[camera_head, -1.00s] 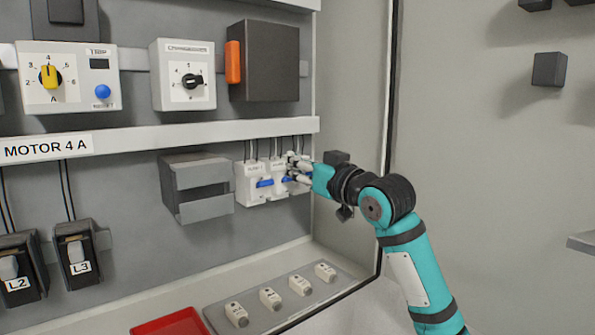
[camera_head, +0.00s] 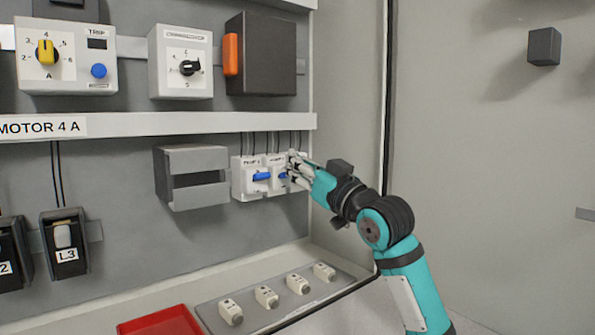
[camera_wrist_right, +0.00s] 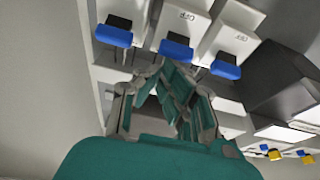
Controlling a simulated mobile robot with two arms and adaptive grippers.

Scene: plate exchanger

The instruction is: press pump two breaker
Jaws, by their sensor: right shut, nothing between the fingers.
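A row of white breakers with blue levers sits under the lower rail in the head view. The left one (camera_head: 248,179) shows a lever and a small label that seems to start with PUMP. The middle one (camera_head: 272,180) is partly covered by my right gripper (camera_head: 293,164), and the right one is mostly hidden. In the right wrist view, three blue levers show; the middle lever (camera_wrist_right: 176,49) is just beyond my right gripper's fingertips (camera_wrist_right: 160,72). The fingers are shut and empty. I cannot tell whether they touch a breaker. My left gripper is not in view.
A grey bracket-like block (camera_head: 192,178) is left of the breakers. The cabinet side wall (camera_head: 350,110) is close on the right. Below are a tray (camera_head: 318,292) with several small white modules and a red tray (camera_head: 160,323).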

